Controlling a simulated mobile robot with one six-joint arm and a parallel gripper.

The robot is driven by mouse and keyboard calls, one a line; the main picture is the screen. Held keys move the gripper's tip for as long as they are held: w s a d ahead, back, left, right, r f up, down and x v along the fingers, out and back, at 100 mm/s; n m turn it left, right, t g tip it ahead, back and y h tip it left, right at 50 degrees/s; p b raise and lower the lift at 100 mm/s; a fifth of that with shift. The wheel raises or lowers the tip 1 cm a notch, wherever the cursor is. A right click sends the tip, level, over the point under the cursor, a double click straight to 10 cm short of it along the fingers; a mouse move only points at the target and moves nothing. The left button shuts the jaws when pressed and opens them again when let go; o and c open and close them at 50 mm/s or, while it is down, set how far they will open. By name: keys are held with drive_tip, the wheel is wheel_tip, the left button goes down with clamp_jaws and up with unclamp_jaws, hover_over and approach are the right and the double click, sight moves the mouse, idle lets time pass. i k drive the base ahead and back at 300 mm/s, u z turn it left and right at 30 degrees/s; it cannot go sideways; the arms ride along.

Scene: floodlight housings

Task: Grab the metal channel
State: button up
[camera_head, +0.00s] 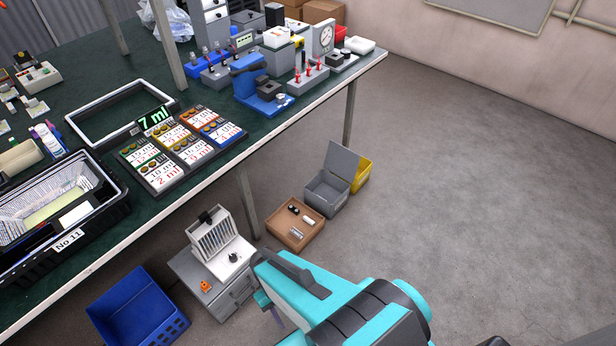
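I cannot pick out a metal channel for sure. A small shiny metal piece (297,233) lies in a shallow brown tray (284,239) on the floor, beside small black and white pieces; its exact shape is too small to tell. My teal and black arm reaches in from the bottom right, in front of the grey cabinet. A small purple-grey part at its tip, seemingly my gripper (268,308), shows below the teal link, right of the cabinet. The fingers are mostly hidden, so I cannot tell whether they are open or hold anything.
A green-topped workbench (190,215) crowded with fixtures and bins fills the left. Below its edge stand a blue crate (137,308), a grey cabinet (222,298) bearing a white finned unit (213,240), a grey lidded box (327,193) and a yellow bin (361,174). Floor at right is clear.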

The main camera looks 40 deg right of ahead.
sight(295, 232)
drive_tip(key=k, duration=1.15)
drive_tip(key=z, duration=0.55)
drive_tip(key=i, duration=1)
drive_tip(key=u, duration=0.05)
